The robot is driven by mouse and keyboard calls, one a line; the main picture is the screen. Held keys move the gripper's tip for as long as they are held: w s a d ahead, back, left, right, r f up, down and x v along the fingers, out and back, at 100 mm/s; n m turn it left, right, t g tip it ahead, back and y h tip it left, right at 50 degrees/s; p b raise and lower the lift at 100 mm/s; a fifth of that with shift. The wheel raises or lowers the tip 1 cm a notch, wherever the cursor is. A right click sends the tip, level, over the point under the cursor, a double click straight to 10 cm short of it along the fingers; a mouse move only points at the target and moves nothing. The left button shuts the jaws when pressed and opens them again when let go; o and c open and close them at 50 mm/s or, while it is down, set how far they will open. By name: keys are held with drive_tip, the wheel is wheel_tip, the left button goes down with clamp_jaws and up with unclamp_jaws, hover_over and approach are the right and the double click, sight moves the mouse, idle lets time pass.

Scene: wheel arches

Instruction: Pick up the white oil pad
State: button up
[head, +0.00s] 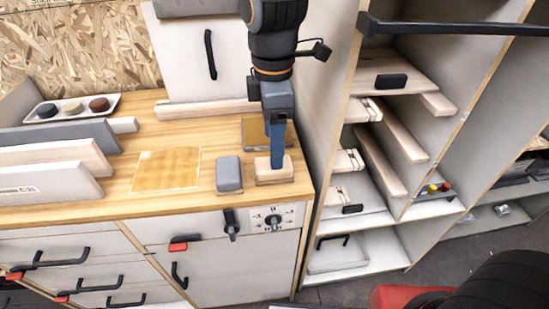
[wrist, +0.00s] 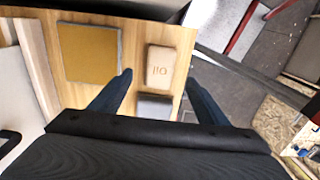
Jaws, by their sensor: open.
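The oil pad (head: 274,176) is a small pale, cream block lying on the wooden worktop near its front right corner. In the wrist view the oil pad (wrist: 160,66) shows letters reading "OIL" on its top. My gripper (head: 277,162) points down over it, and its blue finger overlaps the pad in the head view. In the wrist view my gripper (wrist: 158,79) is open, with one fingertip on each side of the pad and nothing held. I cannot tell how far the fingertips are above the worktop.
A grey block (head: 229,175) sits just left of the pad. A golden square plate (head: 253,132) lies behind, and a pale square (head: 167,169) lies further left. Upright boards (head: 50,168) and a tray (head: 73,107) stand at left. A shelf unit (head: 335,120) rises close on the right.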

wheel_tip(320, 180, down, 3)
drive_tip(key=shift+s+r, duration=0.1)
drive_tip(key=shift+r, duration=0.1)
drive_tip(key=shift+f+p, duration=0.8)
drive_tip(key=shift+f, duration=1.65)
drive_tip(key=c, duration=1.2)
drive_tip(key=shift+c, duration=0.2)
drive_tip(key=shift+r, duration=0.2)
wheel_tip(320, 180, up, 28)
drive_tip(key=b, duration=0.3)
drive_tip(key=shift+f, duration=0.15)
drive_tip(key=o, duration=0.4)
drive_tip(key=shift+c, duration=1)
